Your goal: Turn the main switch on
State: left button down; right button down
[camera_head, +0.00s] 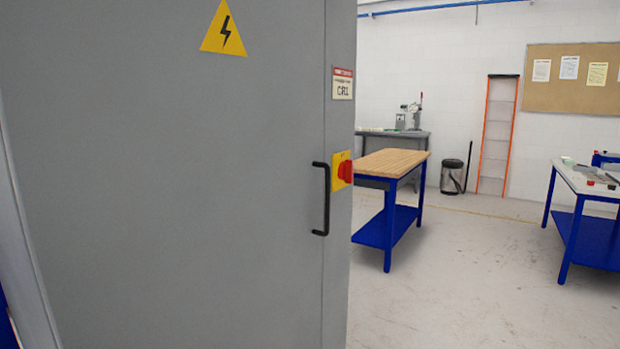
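The main switch (345,171) is a red rotary knob on a yellow plate, on the right edge of a large grey electrical cabinet (180,200). I see the knob from the side, and its on or off position cannot be made out. A black bar handle (321,198) stands upright on the cabinet just left of the switch. Neither of my grippers is in view.
The cabinet fills the left half, close to me. A wood-topped blue workbench (393,163) stands behind it to the right, and another blue table (585,180) is at the far right. A bin (452,176) and orange ladder (498,135) are at the wall. The floor (460,280) at right is clear.

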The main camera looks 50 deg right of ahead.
aim_at(345, 172)
jog(key=z, duration=1.8)
jog(key=i+l, duration=0.2)
jog(key=l, duration=0.15)
jog(key=i+l+u, duration=0.1)
jog(key=l, duration=0.25)
jog(key=i+l, duration=0.25)
jog(key=i+l+u, duration=0.1)
jog(key=l, duration=0.35)
jog(key=i+l, duration=0.25)
jog(key=l, duration=0.15)
jog(key=i+l, duration=0.15)
jog(key=l, duration=0.2)
jog(key=i+l+u, duration=0.1)
jog(key=l, duration=0.3)
jog(key=i, duration=0.05)
